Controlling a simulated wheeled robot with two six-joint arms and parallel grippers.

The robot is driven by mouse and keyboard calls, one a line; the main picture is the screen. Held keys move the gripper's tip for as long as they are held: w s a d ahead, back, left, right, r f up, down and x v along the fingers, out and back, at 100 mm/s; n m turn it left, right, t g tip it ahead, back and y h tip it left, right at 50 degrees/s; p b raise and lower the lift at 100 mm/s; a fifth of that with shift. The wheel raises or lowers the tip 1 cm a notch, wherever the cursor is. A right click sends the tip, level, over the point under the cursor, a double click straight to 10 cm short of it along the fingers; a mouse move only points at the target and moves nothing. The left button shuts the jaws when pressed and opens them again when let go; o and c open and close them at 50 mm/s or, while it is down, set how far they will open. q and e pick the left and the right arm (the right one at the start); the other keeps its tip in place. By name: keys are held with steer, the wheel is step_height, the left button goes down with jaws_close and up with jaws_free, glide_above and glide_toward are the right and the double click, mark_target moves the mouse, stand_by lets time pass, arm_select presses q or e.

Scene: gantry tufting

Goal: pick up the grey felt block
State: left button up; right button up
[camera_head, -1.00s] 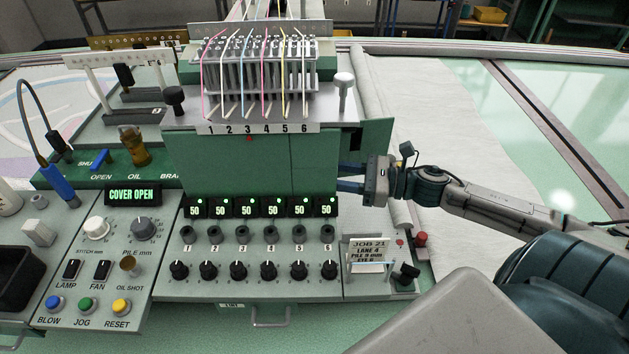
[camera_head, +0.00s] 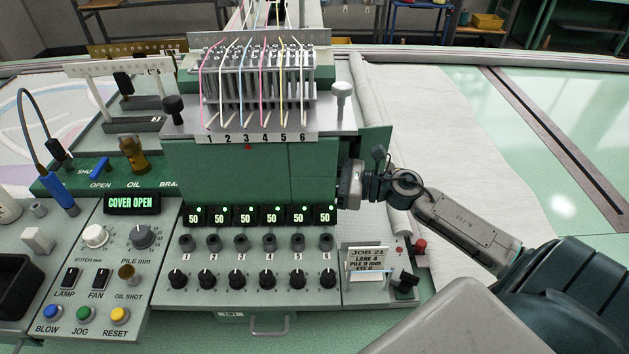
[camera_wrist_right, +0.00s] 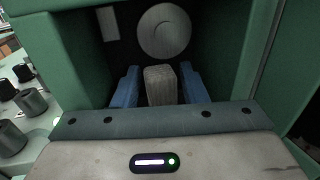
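The grey felt block (camera_wrist_right: 161,86) shows in the right wrist view as a small upright grey-brown block inside a dark recess of the green machine housing. My right gripper (camera_wrist_right: 158,88) has its two blue fingers spread, one on each side of the block. A narrow gap seems to show beside the block, and I cannot tell whether either finger touches it. In the head view my right gripper's fingers are hidden inside the right end of the green housing (camera_head: 240,170), as is the block. My left gripper is not in view.
Green walls of the recess stand close on both sides of the fingers, with a round metal disc (camera_wrist_right: 164,31) behind the block. Below are knobs (camera_head: 267,279) and a job card stand (camera_head: 366,265). A white block (camera_head: 38,240) lies on the left panel.

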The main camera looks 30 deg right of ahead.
steer(key=c, duration=0.8)
step_height(320, 180, up, 4)
steer(key=shift+f+p, duration=0.1)
steer(key=shift+p, duration=1.05)
steer(key=shift+s+d+f, duration=0.15)
steer(key=shift+s+d, duration=0.05)
steer(key=shift+v, duration=1.1)
steer(key=p+v, duration=1.2)
steer(key=v, duration=0.3)
